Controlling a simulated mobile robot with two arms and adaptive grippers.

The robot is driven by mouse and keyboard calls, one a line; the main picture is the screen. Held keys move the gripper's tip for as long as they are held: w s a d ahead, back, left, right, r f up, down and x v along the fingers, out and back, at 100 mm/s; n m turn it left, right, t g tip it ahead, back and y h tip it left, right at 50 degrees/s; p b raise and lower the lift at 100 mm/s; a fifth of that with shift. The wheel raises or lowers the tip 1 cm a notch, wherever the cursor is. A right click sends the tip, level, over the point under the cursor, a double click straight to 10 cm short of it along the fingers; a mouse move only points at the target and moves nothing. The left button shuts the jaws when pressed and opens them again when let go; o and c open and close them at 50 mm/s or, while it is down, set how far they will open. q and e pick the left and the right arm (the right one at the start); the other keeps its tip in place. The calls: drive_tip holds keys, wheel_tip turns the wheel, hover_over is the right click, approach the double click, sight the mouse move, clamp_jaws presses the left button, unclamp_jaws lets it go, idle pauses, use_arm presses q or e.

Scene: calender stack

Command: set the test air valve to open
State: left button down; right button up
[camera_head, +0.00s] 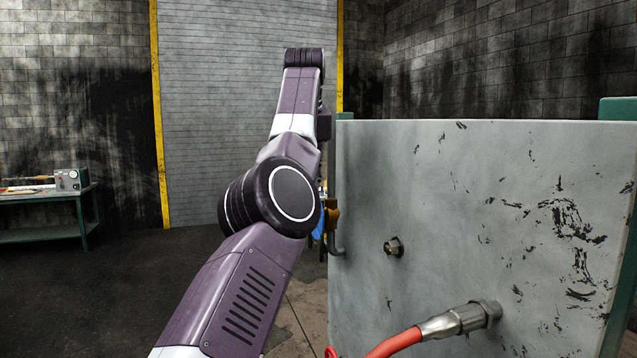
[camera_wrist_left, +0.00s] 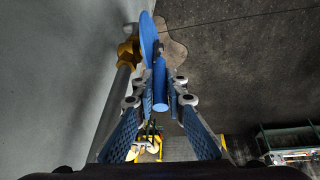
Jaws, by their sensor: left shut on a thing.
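The test air valve has a brass-yellow body (camera_wrist_left: 128,50) on a grey pipe (camera_wrist_left: 112,112) beside the grey panel in the left wrist view. Its blue handle (camera_wrist_left: 148,38) lies between the fingers of my left gripper (camera_wrist_left: 160,88), which is shut on it. The handle's rounded end (camera_wrist_left: 160,102) points toward the wrist camera. In the head view the brass valve body (camera_head: 332,213) shows at the panel's left edge, and my left arm hides the gripper and most of the handle. I cannot tell the valve's setting. My right gripper is out of view.
The large grey panel (camera_head: 460,220) stands close on the right, with a small fitting (camera_head: 394,247) and a red hose (camera_head: 395,343) on a metal connector. A green bench (camera_head: 62,207) with a small instrument stands at the far left. The floor between is clear.

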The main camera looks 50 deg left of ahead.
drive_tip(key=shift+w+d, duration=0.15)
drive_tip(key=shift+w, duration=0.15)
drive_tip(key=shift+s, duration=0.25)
use_arm(q)
drive_tip(key=c, duration=2)
unclamp_jaws()
drive_tip(key=shift+a, duration=0.15)
drive_tip(key=shift+o, duration=0.2)
drive_tip(key=shift+w, duration=0.1)
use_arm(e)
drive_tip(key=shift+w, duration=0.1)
